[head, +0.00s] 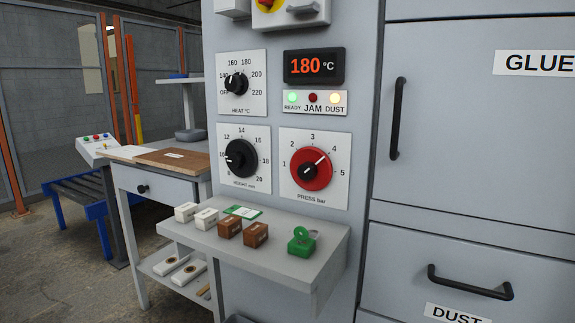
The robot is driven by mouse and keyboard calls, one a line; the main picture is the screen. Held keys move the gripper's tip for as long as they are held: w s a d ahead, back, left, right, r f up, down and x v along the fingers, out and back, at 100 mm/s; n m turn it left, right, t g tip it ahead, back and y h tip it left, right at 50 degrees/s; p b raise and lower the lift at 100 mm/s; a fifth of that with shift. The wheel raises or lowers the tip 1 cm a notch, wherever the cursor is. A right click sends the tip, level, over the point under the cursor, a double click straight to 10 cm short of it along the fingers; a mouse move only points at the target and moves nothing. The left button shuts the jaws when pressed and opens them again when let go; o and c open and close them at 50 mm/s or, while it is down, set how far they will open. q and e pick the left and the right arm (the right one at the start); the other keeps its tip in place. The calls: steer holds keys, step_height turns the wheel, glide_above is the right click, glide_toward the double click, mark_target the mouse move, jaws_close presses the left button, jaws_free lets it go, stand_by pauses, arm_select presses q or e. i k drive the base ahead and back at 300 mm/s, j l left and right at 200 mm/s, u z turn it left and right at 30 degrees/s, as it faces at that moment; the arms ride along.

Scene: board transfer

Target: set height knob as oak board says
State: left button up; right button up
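The black height knob (241,158) sits on a white plate marked HEIGHT mm, on the grey machine front. Its scale runs from 8 to 20, and its white pointer mark faces left, near 10. A brown wooden board (160,160) lies on the side table left of the machine. It carries a small pale label, too small to read. I cannot tell for sure that it is the oak board. Neither of my grippers is in view.
Nearby are the black heat knob (236,84), red press knob (311,169) and display reading 180 °C (314,66). Ready and dust lamps glow; the jam lamp is dark. The shelf (290,266) below holds white and brown blocks, a green card and a green object.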

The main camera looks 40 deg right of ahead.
mark_target(241, 157)
steer(key=i+j+z, duration=0.15)
steer(key=z, duration=0.35)
steer(key=i+j+z, duration=0.25)
steer(key=z, duration=0.2)
steer(key=i+j+z, duration=0.1)
steer(key=j+z, duration=0.25)
steer(key=z, duration=0.15)
